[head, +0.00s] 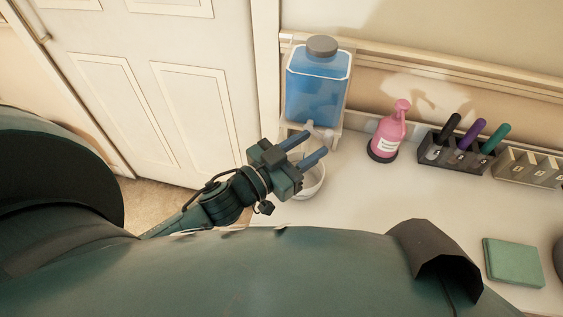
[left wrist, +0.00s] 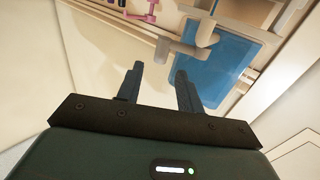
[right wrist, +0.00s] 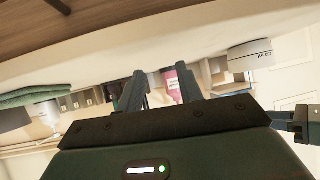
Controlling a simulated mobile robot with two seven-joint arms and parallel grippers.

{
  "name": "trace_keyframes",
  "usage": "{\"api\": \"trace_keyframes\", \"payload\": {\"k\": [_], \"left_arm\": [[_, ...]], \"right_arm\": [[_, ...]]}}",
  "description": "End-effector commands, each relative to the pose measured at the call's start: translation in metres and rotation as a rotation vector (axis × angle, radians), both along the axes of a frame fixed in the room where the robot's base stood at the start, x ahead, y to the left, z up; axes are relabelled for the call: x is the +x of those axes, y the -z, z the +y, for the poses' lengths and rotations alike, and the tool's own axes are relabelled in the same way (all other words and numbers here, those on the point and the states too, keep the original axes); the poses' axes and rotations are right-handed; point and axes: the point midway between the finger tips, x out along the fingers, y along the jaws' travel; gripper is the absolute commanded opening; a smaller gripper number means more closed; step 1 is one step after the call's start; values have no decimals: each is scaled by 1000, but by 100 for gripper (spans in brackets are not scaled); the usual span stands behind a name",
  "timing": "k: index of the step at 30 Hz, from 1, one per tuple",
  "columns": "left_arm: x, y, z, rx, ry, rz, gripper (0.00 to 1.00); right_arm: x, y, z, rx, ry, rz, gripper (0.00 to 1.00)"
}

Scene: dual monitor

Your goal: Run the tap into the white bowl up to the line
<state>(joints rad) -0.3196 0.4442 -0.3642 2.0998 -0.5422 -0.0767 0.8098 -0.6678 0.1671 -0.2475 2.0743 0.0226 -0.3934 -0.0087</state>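A blue-filled dispenser with a grey cap (head: 318,85) stands at the back of the counter. Its pale tap (left wrist: 204,32) shows in the left wrist view. The white bowl (head: 316,188) sits on the counter below the tap, partly hidden by my left gripper. It also shows upside down in the right wrist view (right wrist: 250,54), with small dark marks on its side; its inside and water level are hidden there. My left gripper (head: 316,146) is open and empty, its fingers above the bowl near the tap. My right gripper (right wrist: 159,70) is open and empty, facing the counter.
A pink pump bottle (head: 388,135) stands right of the dispenser. A dark holder with several markers (head: 458,157) and a beige compartment rack (head: 532,168) are farther right. A green pad (head: 513,262) lies at the right. The counter's middle is clear.

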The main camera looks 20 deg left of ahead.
Motion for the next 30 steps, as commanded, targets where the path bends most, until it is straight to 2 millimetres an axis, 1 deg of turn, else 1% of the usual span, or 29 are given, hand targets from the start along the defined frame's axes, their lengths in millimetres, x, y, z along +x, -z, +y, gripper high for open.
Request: {"api": "trace_keyframes", "payload": {"k": [1, 6, 12, 18, 30], "left_arm": [[-11, 4, 5, 0, -1, 5, 37], [-38, 3, 19, 0, -1, 4, 37], [-58, 1, 29, 0, 0, 1, 37], [-64, 0, 32, 1, 0, 0, 37], [-64, 0, 32, 0, 0, -1, 37]], "right_arm": [[-1, 3, 1, 1, -3, -2, 36], [0, 2, 3, 5, -10, -15, 36], [1, 0, 5, 9, -17, -25, 36], [0, 1, 6, 7, -23, -26, 36], [1, 0, 6, 8, -25, -29, 36]]}}
